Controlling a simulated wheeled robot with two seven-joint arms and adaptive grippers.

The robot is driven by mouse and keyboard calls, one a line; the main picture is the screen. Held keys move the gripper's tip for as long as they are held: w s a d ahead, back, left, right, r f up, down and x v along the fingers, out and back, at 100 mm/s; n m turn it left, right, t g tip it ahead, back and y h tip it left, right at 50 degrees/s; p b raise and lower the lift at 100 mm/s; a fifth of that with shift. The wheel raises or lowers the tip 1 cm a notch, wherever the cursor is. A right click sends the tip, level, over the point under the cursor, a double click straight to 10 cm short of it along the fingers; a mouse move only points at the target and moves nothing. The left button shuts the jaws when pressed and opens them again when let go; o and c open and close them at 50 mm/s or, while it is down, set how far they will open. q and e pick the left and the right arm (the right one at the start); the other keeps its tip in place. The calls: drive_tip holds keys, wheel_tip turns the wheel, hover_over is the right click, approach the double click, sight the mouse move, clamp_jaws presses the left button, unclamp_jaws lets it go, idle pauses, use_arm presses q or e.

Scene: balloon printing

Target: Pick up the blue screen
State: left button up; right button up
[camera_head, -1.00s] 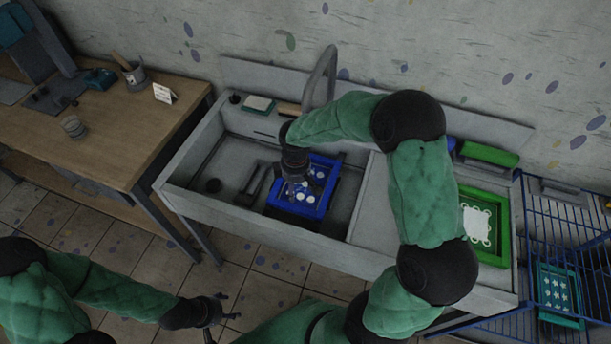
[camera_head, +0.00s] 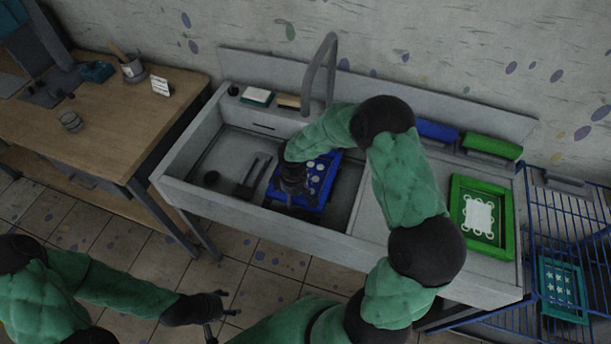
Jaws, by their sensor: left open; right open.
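The blue screen (camera_head: 325,178) lies in the sink basin, a blue frame with pale round marks. My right gripper (camera_head: 296,196) is over its left part, pointing down, and hides that side of it. The fingers are dark and small here; I see nothing held, and I cannot tell whether they touch the screen. My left gripper (camera_head: 220,306) is open and empty, low over the tiled floor in front of the sink.
The grey sink (camera_head: 225,160) has a curved tap (camera_head: 325,70) at its back. A green screen (camera_head: 482,218) lies on the drainboard at the right. A blue wire rack (camera_head: 560,215) stands further right, holding a teal screen (camera_head: 562,290). A wooden table (camera_head: 100,135) is at the left.

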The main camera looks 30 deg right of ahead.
clamp_jaws()
drive_tip(key=shift+r, duration=0.1)
